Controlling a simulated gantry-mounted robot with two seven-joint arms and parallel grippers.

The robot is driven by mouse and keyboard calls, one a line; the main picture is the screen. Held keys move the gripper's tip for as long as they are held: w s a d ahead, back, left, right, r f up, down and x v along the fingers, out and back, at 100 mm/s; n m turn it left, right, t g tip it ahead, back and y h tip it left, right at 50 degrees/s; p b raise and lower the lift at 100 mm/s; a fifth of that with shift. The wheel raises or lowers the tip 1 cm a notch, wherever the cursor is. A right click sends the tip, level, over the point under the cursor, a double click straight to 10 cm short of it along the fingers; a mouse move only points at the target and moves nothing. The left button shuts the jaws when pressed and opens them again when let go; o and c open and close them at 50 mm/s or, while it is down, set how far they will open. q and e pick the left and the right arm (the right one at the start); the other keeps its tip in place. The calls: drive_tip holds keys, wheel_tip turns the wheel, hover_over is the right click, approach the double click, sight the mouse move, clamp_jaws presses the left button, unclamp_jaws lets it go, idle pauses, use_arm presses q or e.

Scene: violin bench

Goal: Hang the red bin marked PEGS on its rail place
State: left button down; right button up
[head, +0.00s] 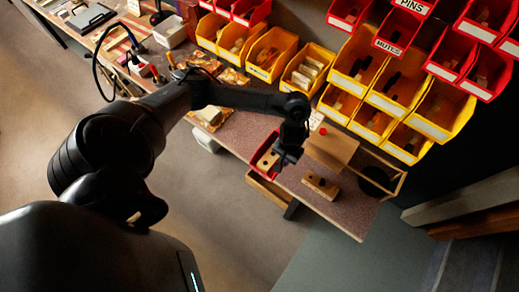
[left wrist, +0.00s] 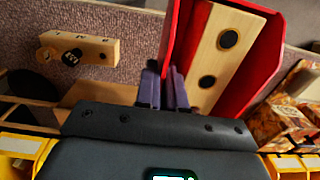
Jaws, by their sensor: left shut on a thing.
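A red bin (head: 256,166) is at the front edge of the bench, below my left gripper (head: 281,157). In the left wrist view the red bin (left wrist: 268,72) is tilted in the picture, with a pale wooden block with dark round spots (left wrist: 218,58) inside it. My left gripper (left wrist: 164,90) is shut on the bin's near wall, one finger on each side. No PEGS marking can be read on it. I cannot tell whether the bin touches the bench. My right gripper is not in view.
Red bins, with labels MUTES (head: 387,46) and PINS (head: 413,6), hang at upper right above yellow bins (head: 359,62). More yellow bins (head: 271,52) stand along the bench back. A wooden block (head: 320,186) and an open wooden box (head: 399,186) are to the right on the bench (head: 343,215).

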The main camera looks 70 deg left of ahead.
sight(268, 145)
use_arm(q)
drive_tip(key=a+f+b, duration=0.1)
drive_tip(key=a, duration=0.1)
drive_tip(key=s+a+f+b, duration=0.1)
drive_tip(key=a+f+b, duration=0.2)
drive_tip(key=a+f, duration=0.1)
drive_tip(key=shift+s+a, duration=0.15)
drive_tip(key=shift+a, duration=0.1)
drive_tip(key=a, duration=0.1)
drive_tip(key=a+f, duration=0.1)
drive_tip(key=a+b, duration=0.1)
drive_tip(key=a, duration=0.1)
drive_tip(key=shift+s+f, duration=0.2)
drive_tip(key=shift+f, duration=0.2)
drive_tip(key=shift+a+f, duration=0.25)
drive_tip(key=shift+a, duration=0.25)
drive_tip(key=shift+f+b, duration=0.75)
drive_tip(key=shift+f, duration=1.3)
drive_tip(key=c, duration=1.2)
unclamp_jaws()
drive_tip(key=shift+f, duration=0.15)
drive_tip(key=shift+c, duration=0.2)
